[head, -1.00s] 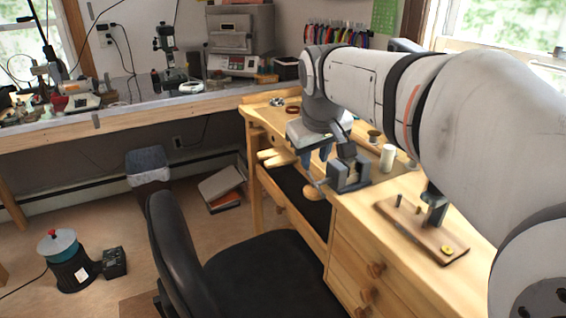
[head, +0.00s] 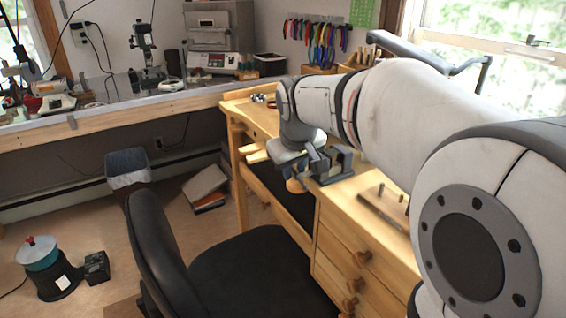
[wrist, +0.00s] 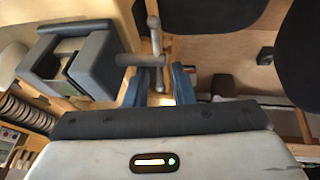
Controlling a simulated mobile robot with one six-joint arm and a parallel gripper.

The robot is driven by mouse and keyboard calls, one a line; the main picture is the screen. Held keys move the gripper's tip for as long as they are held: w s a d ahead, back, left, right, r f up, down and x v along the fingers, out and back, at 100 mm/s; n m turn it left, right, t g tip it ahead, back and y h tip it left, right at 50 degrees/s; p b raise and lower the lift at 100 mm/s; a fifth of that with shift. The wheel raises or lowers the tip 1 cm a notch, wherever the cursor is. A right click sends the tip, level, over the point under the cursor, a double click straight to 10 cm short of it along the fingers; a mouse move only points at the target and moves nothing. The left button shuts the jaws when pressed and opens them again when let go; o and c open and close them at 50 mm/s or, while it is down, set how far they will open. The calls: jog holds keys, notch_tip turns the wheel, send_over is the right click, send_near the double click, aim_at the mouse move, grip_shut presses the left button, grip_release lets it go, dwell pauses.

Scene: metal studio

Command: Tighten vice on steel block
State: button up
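The blue-grey vice (head: 334,168) is mounted at the front edge of the wooden bench, and my wrist partly covers it. In the wrist view the vice (wrist: 103,66) fills the upper left, with its round screw (wrist: 135,60) pointing right to a thin crossbar handle (wrist: 155,36). A light grey piece (wrist: 88,55) between the jaws looks like the steel block; I cannot tell whether both jaws touch it. My gripper (wrist: 158,88) is open, with one blue finger on each side of the handle's near end. The fingertips are hard to make out in the head view.
A black chair (head: 253,270) stands close to the bench front. A wooden plate with pegs (head: 382,207) lies on the bench beneath my arm. Drawers with round knobs (head: 362,257) are below.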

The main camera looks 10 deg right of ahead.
grip_shut()
jog(key=shift+r, duration=0.1)
jog(key=g+p, duration=0.1)
jog(key=p, duration=0.2)
jog(key=shift+w+r, duration=0.1)
jog(key=shift+r, duration=0.1)
jog(key=g+p, duration=0.1)
jog(key=p, duration=0.1)
jog(key=g+h+p, duration=0.1)
jog(key=p, duration=0.2)
jog(key=shift+w+a+f, duration=0.1)
jog(key=shift+w+f, duration=0.1)
jog(key=shift+f, duration=0.05)
jog(key=shift+f+g+p, duration=0.4)
jog(key=shift+g+p, duration=0.25)
jog(key=shift+g, duration=0.15)
jog(key=shift+o, duration=0.8)
grip_release()
